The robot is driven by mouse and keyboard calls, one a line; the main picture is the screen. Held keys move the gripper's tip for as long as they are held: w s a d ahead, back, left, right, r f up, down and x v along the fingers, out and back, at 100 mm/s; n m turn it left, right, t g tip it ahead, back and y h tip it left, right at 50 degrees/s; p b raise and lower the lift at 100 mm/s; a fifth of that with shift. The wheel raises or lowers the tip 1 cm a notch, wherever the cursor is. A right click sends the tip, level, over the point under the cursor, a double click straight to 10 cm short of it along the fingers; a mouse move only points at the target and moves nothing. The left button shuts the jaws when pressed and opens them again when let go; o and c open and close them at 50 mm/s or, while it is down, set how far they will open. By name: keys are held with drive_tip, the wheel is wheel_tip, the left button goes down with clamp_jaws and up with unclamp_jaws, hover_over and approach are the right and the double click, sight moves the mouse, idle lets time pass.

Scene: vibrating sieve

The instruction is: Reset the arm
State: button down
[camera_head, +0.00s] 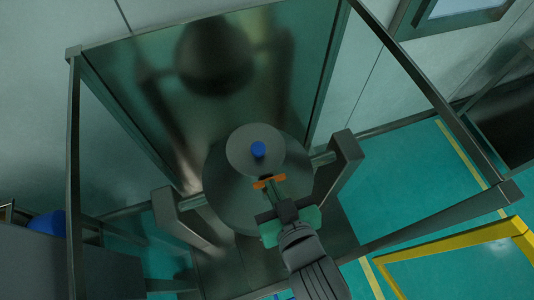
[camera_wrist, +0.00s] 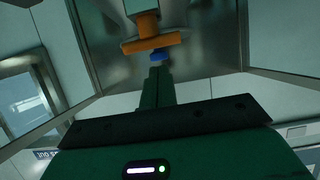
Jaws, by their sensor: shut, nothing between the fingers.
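My gripper (camera_head: 275,194) is shut and empty, in front of the sieve's round metal body (camera_head: 222,180). In the wrist view its closed fingers (camera_wrist: 158,74) point at the machine. A round lid (camera_head: 262,160) with a blue knob (camera_head: 258,149) sits on top of the machine. An orange part (camera_head: 268,181) is close to the fingertips. In the wrist view the orange bar (camera_wrist: 150,44) and the blue knob (camera_wrist: 158,56) show just beyond the fingertips. I cannot tell whether the fingers touch either one.
A metal frame encloses the machine, with a post (camera_head: 74,170) at left and a rail (camera_head: 430,90) at right. Two thick supports (camera_head: 346,150) flank the sieve. A yellow frame (camera_head: 450,247) stands at lower right. The green floor (camera_head: 395,180) at right is partly clear.

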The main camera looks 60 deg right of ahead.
drive_tip(key=shift+s+a, duration=0.1)
idle(0.4)
drive_tip(key=w+a+r+n+t+y, duration=0.1)
drive_tip(key=w+a+r+n+t, duration=0.25)
drive_tip(key=r, duration=0.55)
drive_tip(key=w+a+r+t+y, duration=0.2)
drive_tip(key=w+a+r+t, duration=0.15)
drive_tip(key=w+r, duration=0.45)
drive_tip(key=w+a+r+n+t+y, duration=0.1)
drive_tip(key=w+a+r+n+t, duration=0.25)
drive_tip(key=r, duration=0.65)
drive_tip(key=a+r+n+t+y, duration=0.1)
drive_tip(key=a+r+t+y, duration=0.1)
drive_tip(key=a+r, duration=0.4)
drive_tip(key=a+r+t+y, duration=0.2)
drive_tip(key=a+r, duration=0.2)
drive_tip(key=r, duration=0.5)
wheel_tip(320, 180, up, 16)
drive_tip(key=a+r+y+p, duration=0.1)
drive_tip(key=y+p, duration=0.1)
drive_tip(key=p, duration=1.3)
wheel_tip(320, 180, down, 40)
drive_tip(key=b, duration=3.8)
drive_tip(key=shift+d+r+h+b, duration=0.2)
drive_tip(key=shift+r+h+b, duration=0.05)
drive_tip(key=shift+h+b, duration=0.15)
